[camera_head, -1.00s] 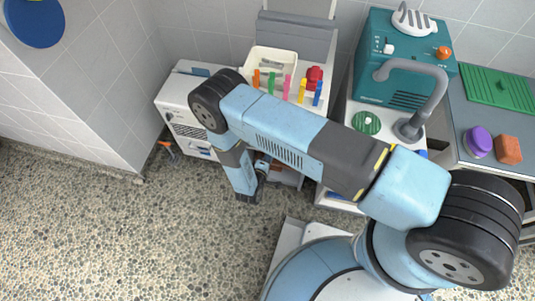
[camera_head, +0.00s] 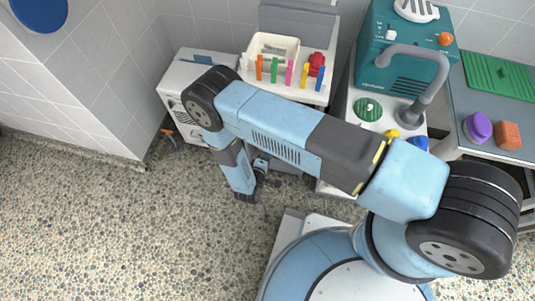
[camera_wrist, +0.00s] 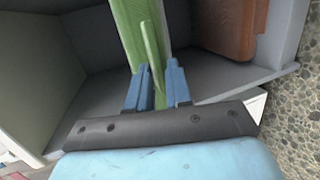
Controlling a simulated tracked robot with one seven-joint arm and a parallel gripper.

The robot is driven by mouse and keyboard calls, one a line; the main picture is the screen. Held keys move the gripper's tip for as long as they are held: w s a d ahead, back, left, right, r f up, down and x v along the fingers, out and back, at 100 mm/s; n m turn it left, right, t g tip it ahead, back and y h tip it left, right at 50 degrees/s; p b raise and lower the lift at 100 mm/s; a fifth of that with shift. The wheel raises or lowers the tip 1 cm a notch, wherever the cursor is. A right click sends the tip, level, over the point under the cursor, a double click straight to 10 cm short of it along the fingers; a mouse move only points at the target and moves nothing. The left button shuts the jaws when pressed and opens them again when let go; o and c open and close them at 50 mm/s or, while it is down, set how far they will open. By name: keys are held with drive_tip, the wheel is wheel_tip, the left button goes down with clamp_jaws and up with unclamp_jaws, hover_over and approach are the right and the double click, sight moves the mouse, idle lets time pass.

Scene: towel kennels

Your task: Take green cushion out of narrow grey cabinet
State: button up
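In the wrist view the green cushion (camera_wrist: 124,20), a long flat green piece with a thin raised fin, stands in front of my gripper (camera_wrist: 159,75). My blue fingers sit on both sides of the fin, close against it. The cushion's far end runs out of the top of the picture. Grey walls and a grey panel of the cabinet (camera_wrist: 215,82) surround it. In the head view my gripper (camera_head: 252,190) is low above the floor, in front of the units; the cushion cannot be made out there, and my arm hides much of the cabinet.
A brown block (camera_wrist: 228,25) lies beside the cushion in the wrist view. A white vented unit (camera_head: 180,80) stands at the left, with an orange-handled thing (camera_head: 168,134) on the floor. A tray (camera_head: 268,45) and coloured pegs stand above. Pebbled floor (camera_head: 110,230) is open in front.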

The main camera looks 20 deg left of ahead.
drive_tip(key=o, duration=0.4)
drive_tip(key=d+v, duration=0.1)
drive_tip(key=v, duration=1.2)
drive_tip(key=shift+s+a+r, duration=0.15)
drive_tip(key=shift+s+a, duration=0.2)
drive_tip(key=shift+a, duration=0.1)
